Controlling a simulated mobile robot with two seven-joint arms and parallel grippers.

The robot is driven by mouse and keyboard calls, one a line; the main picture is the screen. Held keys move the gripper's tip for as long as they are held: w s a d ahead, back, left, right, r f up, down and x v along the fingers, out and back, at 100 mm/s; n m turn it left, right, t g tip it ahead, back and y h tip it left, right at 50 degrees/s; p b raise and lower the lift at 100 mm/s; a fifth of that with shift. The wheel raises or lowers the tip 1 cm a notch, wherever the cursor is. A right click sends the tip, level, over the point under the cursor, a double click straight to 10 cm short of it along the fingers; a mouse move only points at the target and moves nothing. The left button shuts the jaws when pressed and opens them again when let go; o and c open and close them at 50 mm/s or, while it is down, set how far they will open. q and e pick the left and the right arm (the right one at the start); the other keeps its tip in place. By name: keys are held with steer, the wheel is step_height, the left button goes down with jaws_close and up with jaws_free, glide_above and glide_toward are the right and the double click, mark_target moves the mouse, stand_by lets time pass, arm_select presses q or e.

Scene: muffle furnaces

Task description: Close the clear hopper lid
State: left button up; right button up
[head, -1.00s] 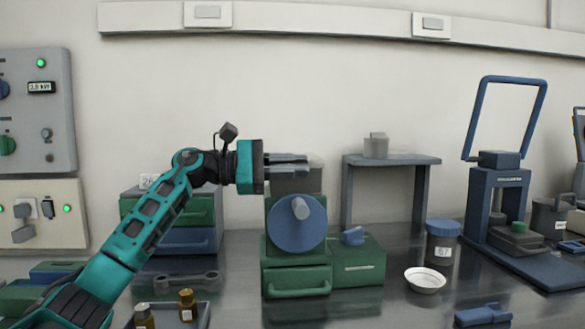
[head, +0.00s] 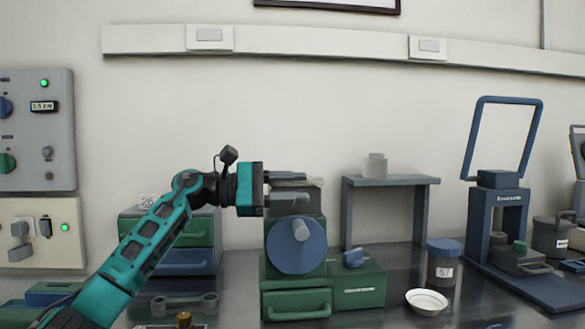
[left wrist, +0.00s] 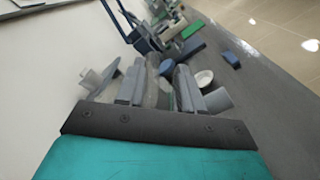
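The green mill (head: 292,272) has a large blue disc (head: 297,245) on its front. Its dark hopper (head: 314,203) stands on top, above the disc. A thin pale edge (head: 314,182), seemingly the clear lid, shows at the hopper's top; its exact angle is hard to tell. My left gripper (head: 288,188) reaches in from the left at hopper height, its fingers apart, one above the other. The fingers overlap the hopper and lid edge in the picture; contact cannot be told. In the left wrist view the two fingers (left wrist: 158,90) stand apart with greyish surfaces between them. My right gripper is out of view.
A grey stand (head: 391,182) with a small translucent block is right of the mill. A blue-lidded jar (head: 442,264), a white dish (head: 427,302) and a blue press (head: 500,210) stand further right. Green and blue drawers (head: 185,262) are behind my left arm.

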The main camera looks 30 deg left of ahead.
arm_select(q)
step_height(320, 180, up, 20)
steer(key=p, duration=0.7)
steer(key=shift+f, duration=0.1)
